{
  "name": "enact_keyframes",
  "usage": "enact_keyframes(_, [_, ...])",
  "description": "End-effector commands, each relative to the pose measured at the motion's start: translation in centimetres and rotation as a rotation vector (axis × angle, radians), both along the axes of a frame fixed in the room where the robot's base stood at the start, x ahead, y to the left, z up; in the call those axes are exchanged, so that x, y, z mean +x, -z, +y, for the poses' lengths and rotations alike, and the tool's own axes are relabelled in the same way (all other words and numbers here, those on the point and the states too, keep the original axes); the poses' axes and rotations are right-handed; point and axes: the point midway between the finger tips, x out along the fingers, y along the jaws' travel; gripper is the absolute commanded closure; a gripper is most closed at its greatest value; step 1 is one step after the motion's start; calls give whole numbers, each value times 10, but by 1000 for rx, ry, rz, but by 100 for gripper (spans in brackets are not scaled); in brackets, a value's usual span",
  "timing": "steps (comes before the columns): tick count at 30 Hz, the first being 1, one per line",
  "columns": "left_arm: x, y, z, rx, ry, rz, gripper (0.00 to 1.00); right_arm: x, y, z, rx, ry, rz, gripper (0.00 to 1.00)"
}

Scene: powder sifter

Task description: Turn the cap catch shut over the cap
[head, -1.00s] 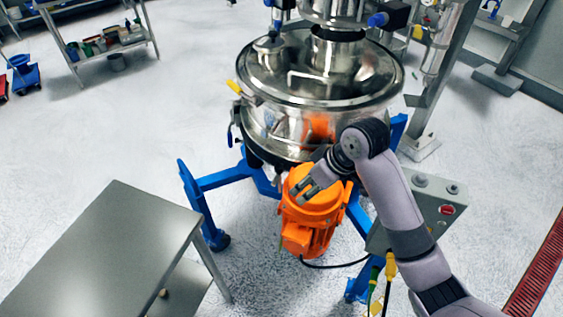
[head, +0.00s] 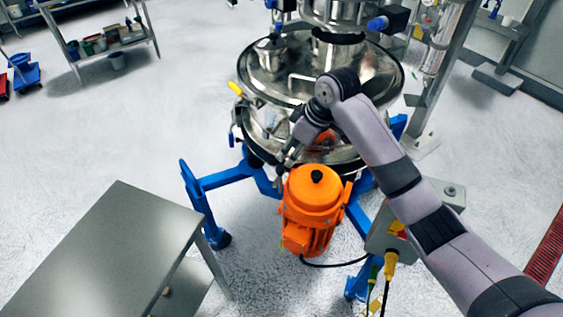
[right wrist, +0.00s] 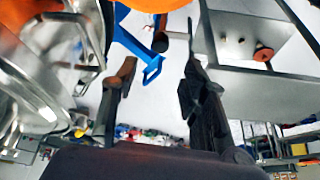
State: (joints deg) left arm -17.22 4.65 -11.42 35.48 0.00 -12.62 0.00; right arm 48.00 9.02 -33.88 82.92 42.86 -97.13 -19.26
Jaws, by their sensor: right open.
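The steel sifter (head: 255,110) stands on blue legs, with an orange motor (head: 312,205) at its front. A small domed cap (head: 270,44) sits on the lid at the left. I cannot make out which part is the cap catch. A yellow-tipped lever (head: 235,88) shows at the left rim. My right gripper (head: 284,158) is in front of the sifter's side, just above and left of the motor, partly hidden by its own wrist. In the right wrist view its fingers (right wrist: 158,75) are spread, with nothing between them. My left gripper is not in view.
A grey steel table (head: 110,250) stands at the front left. A control box (head: 440,192) is right of the motor, partly behind my right arm. A black cable (head: 335,266) runs from the motor. A shelf with containers (head: 105,42) is at the back left. Open floor lies between.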

Motion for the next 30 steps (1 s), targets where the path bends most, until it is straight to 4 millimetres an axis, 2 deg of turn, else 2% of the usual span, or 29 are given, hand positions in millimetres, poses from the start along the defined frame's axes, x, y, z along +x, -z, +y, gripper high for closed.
enact_keyframes(6, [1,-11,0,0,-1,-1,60,8,43,16,0,0,5,59])
enact_keyframes(13, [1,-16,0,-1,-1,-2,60,15,73,26,0,0,2,59])
enact_keyframes(18, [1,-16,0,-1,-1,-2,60,17,81,29,0,0,0,59])
enact_keyframes(25, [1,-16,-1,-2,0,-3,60,17,82,29,1,0,-1,59])
enact_keyframes(30, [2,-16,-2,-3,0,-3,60,17,82,29,1,0,-1,69])
